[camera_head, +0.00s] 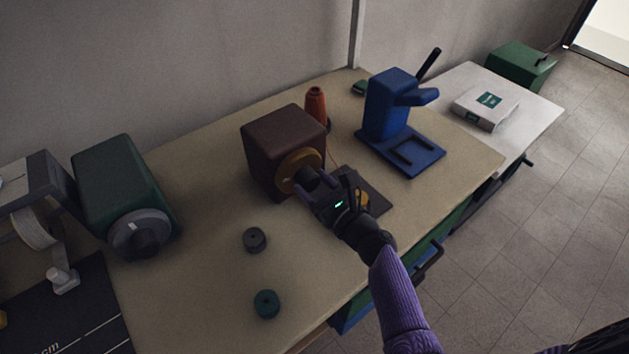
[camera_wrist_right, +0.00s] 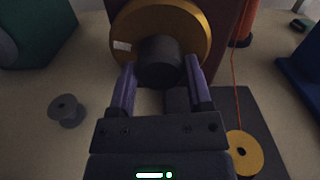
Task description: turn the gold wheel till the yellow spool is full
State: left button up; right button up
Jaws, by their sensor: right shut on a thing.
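The gold wheel (camera_head: 292,172) is on the front of a brown box (camera_head: 272,150); it also shows in the wrist view (camera_wrist_right: 196,28), with a pale mark on its left side. My right gripper (camera_head: 312,184) is shut on the dark hub (camera_wrist_right: 160,60) of the wheel, one finger on each side. The yellow spool (camera_wrist_right: 243,153) sits on a dark plate (camera_wrist_right: 262,112) to the right of the gripper; in the head view the arm partly hides it. An orange thread runs from an orange cone (camera_head: 316,104) down toward the spool. How much thread is on it I cannot tell. My left gripper is out of view.
A grey spool (camera_head: 255,240) and a green spool (camera_head: 267,303) stand on the table before the box. A green machine with a grey wheel (camera_head: 140,232) is at left. A blue stand (camera_head: 390,115) is at right.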

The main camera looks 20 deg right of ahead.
jog(key=shift+m+p, duration=0.65)
jog(key=shift+m, duration=1.55)
jog(key=shift+f, duration=0.1)
jog(key=o, duration=1.3)
jog(key=p+v, duration=0.2)
jog(key=v, duration=0.8)
